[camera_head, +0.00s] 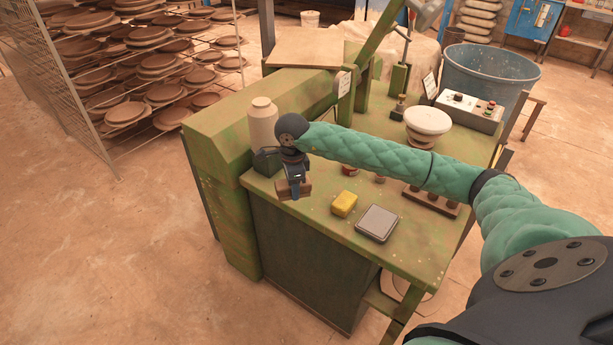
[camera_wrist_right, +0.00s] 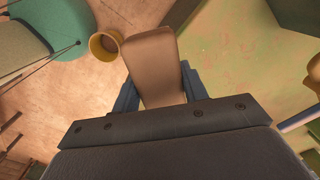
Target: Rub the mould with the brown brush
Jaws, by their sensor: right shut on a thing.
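My right gripper (camera_head: 292,180) is shut on the brown brush (camera_head: 302,190), above the front left part of the green press table (camera_head: 318,222). In the right wrist view the brush (camera_wrist_right: 153,62) is a plain brown block between the blue fingers; its bristles cannot be made out. A white, round, bowl-like piece (camera_head: 428,121), which looks like the mould, stands at the right rear of the table, beyond my right arm and well apart from the brush. My left gripper is not in view.
A yellow sponge (camera_head: 344,204) and a grey flat box (camera_head: 378,223) lie near the table's front edge. A pale bottle (camera_head: 262,124) stands behind the gripper. A dark rack (camera_head: 432,200) and control box (camera_head: 468,111) are at right. A blue tub (camera_head: 488,75) stands behind.

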